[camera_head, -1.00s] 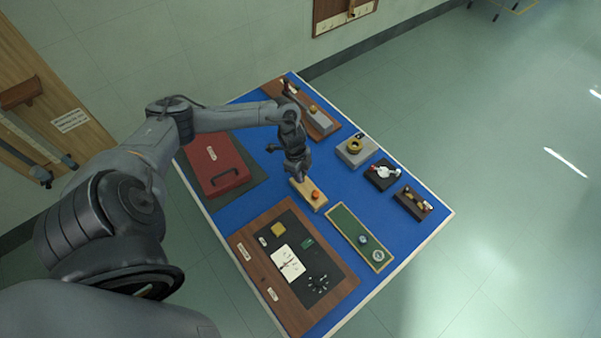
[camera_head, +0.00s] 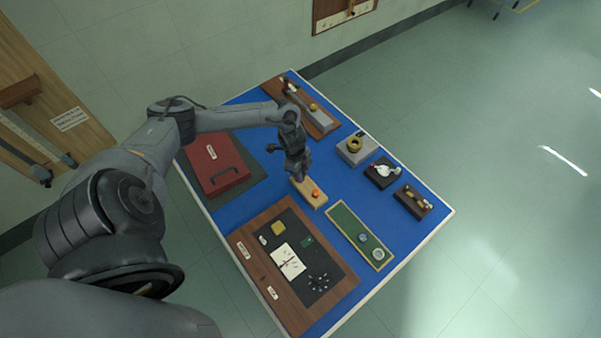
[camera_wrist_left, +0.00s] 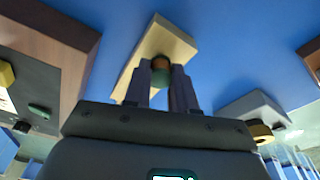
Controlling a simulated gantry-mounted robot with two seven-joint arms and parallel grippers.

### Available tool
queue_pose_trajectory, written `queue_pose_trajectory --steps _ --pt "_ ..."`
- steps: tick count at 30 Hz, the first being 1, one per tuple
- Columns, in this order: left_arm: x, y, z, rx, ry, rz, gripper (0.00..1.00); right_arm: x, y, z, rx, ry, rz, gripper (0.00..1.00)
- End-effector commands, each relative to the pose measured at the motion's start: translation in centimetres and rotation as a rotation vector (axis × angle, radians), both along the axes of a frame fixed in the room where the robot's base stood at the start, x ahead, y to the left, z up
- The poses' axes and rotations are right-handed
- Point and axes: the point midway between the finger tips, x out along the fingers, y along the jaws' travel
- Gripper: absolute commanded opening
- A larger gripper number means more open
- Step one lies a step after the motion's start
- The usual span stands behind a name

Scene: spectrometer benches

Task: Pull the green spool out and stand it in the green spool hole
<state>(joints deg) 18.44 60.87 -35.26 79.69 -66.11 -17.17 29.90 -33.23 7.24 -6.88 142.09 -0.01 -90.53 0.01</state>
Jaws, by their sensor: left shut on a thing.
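A light wooden block (camera_head: 310,198) stands on the blue table, with an orange spool (camera_head: 316,194) on its near right part. My left gripper (camera_head: 298,177) is over the block's far left part, pointing down. In the left wrist view, its two dark fingers (camera_wrist_left: 163,82) are shut on the green spool (camera_wrist_left: 161,73), with the orange spool (camera_wrist_left: 160,59) directly behind it. The block (camera_wrist_left: 178,40) also shows there. I cannot tell whether the green spool is still seated in the block or lifted. I cannot make out a green spool hole. My right gripper is out of view.
A red case (camera_head: 205,172) lies to the left. A wooden board with a dark panel (camera_head: 268,276) is at the front, and a green tray (camera_head: 352,229) is right of it. Several small instruments, including a grey box (camera_head: 352,153), stand at the back right. Blue surface surrounds the block.

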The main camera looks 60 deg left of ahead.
Motion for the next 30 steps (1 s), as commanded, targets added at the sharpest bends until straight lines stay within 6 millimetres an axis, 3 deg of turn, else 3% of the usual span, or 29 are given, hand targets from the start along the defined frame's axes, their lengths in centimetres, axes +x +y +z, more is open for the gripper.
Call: queue_pose_trajectory --steps 21,22,24,26,30 --pt "-0.01 0.01 -0.84 0.000 0.000 0.000 0.00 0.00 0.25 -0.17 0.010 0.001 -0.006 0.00" --pt "-0.01 0.01 -0.84 0.000 0.000 0.000 0.27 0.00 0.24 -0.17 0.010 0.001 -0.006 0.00" --pt "-0.01 0.01 -0.84 0.000 0.000 0.000 0.37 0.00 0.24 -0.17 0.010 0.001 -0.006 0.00" --pt "-0.01 0.01 -0.83 0.000 0.000 0.000 0.47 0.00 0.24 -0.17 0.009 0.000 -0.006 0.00" --pt "-0.01 0.01 -0.83 0.000 0.000 0.000 0.47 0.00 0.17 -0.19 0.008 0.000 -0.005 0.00"
